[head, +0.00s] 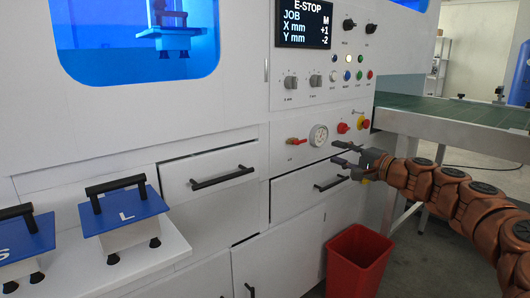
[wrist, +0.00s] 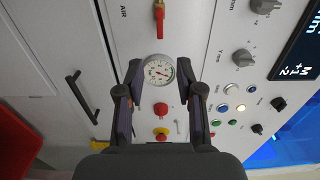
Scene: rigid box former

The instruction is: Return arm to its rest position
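My gripper (head: 337,153) is at the end of my copper-coloured arm, which reaches in from the right in the head view. It is in front of the white machine's lower control panel (head: 300,150), near the pressure gauge (head: 318,136). In the wrist view my gripper (wrist: 158,70) shows its two dark fingers spread apart with nothing between them. The gauge (wrist: 159,70), a red knob (wrist: 160,109) and a red-and-yellow button (wrist: 161,133) appear beyond the gap. I see no contact with the panel, though the exact distance is unclear.
A red bin (head: 357,262) stands on the floor below my gripper. A green conveyor (head: 450,109) is behind my arm. Blue plates marked L (head: 122,211) and S (head: 25,240) are on a shelf at left. The display (head: 305,23) reads E-STOP.

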